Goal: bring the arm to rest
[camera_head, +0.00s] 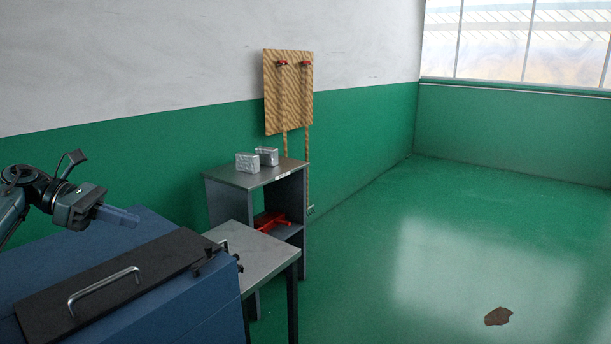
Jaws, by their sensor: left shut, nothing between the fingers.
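My left gripper (118,216) is at the left of the head view, with its arm coming in from the left edge. Its fingers are shut with nothing between them. They point right, above the blue cabinet (190,313). The gripper looks apart from the cabinet's top, though the exact gap is hard to tell. My right gripper is not in view. Two silver foil blocks (247,162) (268,156) stand on the grey shelf unit (258,176), well to the right of the gripper.
The blue cabinet has a dark lid with a metal handle (104,285). A low grey table (262,252) stands beside it. A red object (273,222) lies inside the shelf unit. A wooden board (288,92) with red valves hangs on the wall. The green floor at right is mostly clear.

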